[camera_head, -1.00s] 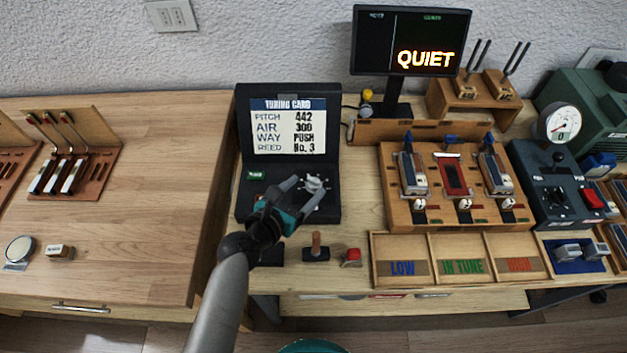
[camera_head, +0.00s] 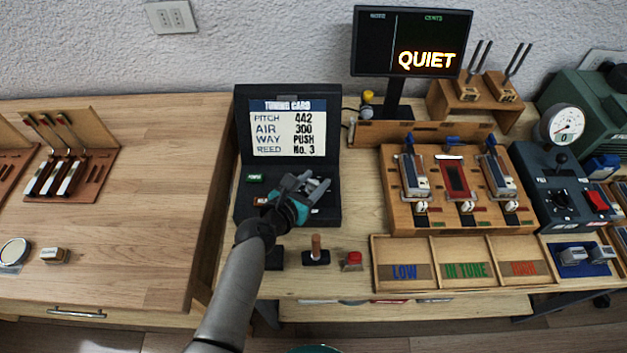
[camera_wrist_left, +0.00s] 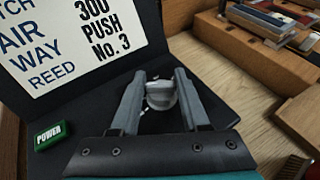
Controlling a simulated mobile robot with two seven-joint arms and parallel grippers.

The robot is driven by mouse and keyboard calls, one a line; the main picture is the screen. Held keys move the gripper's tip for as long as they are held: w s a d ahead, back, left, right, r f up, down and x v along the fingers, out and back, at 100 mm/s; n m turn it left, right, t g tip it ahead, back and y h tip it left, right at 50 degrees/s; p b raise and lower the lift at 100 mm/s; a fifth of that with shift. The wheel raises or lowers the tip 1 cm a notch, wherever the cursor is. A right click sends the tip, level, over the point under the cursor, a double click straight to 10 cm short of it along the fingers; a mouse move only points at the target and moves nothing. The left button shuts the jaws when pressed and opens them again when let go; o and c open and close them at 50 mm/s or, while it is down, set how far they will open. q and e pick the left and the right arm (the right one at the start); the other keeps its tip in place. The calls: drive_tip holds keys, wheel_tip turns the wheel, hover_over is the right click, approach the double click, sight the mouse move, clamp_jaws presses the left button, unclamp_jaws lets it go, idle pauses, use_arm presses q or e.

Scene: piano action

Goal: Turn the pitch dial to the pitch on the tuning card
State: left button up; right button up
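The tuning card (camera_head: 288,128) stands on the upright back of the black box and reads pitch 442, air 300, way push, reed No. 3. The pale pitch dial (camera_wrist_left: 161,95) is on the box's lower panel, partly hidden by my gripper in the head view. My left gripper (camera_head: 315,183) is over it. The dial's scale and setting cannot be read. My right gripper is not in view.
A green power button (camera_head: 254,178) is on the panel left of the dial. A small wooden-handled lever (camera_head: 316,250) and a red button (camera_head: 352,260) stand in front of the box. The monitor (camera_head: 411,42) reads QUIET. A wooden reed rack (camera_head: 455,190) stands to the right.

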use_arm(q)
clamp_jaws()
